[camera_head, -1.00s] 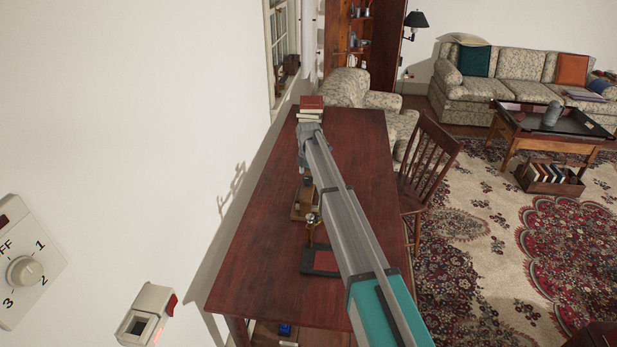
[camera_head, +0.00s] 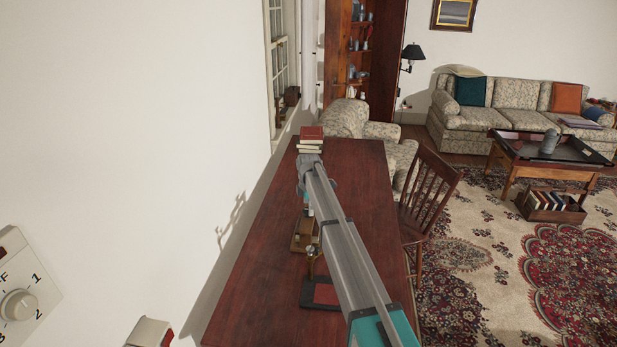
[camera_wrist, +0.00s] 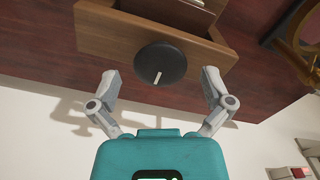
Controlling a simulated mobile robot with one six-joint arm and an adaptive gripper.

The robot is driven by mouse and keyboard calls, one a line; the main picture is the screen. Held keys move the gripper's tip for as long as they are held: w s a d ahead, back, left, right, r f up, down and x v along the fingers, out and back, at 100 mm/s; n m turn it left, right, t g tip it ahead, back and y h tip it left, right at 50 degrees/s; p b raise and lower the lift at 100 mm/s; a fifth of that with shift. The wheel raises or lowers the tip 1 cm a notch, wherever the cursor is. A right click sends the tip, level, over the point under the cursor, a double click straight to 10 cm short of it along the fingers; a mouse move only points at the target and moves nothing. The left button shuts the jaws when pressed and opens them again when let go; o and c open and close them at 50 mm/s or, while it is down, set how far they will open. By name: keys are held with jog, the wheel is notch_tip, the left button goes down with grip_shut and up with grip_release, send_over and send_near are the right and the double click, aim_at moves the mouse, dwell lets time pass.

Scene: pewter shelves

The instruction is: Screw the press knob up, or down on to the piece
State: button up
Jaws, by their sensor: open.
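The press knob, a black round disc (camera_wrist: 160,64) with a short pale line on its face, is in the middle of the wrist view. It stands in front of a brown wooden body (camera_wrist: 105,32), the press. In the head view the press's wooden base (camera_head: 298,242) is on the dark red desk, partly hidden by my arm. My gripper (camera_wrist: 160,78) is open, with one finger on each side of the knob and a gap on both sides. In the head view my gripper is largely hidden; a bit of its teal body shows above the press. Whether a piece lies under the knob is hidden.
A brass device on a dark base with a red top (camera_head: 325,294) stands on the desk (camera_head: 255,290) near my arm. Stacked books (camera_head: 311,138) lie at the far end. A wooden chair (camera_head: 430,195) stands at the right. The wall is close at left.

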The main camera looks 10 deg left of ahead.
jog(key=m, duration=0.5)
jog(key=shift+m, duration=0.4)
jog(key=m, duration=0.5)
jog(key=shift+m, duration=0.3)
jog(key=m, duration=0.5)
jog(key=shift+m, duration=0.4)
jog(key=m, duration=0.5)
jog(key=shift+m, duration=0.3)
jog(key=m, duration=0.5)
jog(key=shift+m, duration=0.3)
jog(key=m, duration=0.5)
jog(key=shift+m, duration=0.3)
jog(key=m, duration=0.5)
jog(key=shift+m, duration=0.4)
jog(key=m, duration=0.5)
jog(key=shift+m, duration=0.3)
notch_tip(320, 180, up, 14)
jog(key=p, duration=1.3)
jog(key=shift+f+p, duration=0.15)
jog(key=shift+p, duration=0.2)
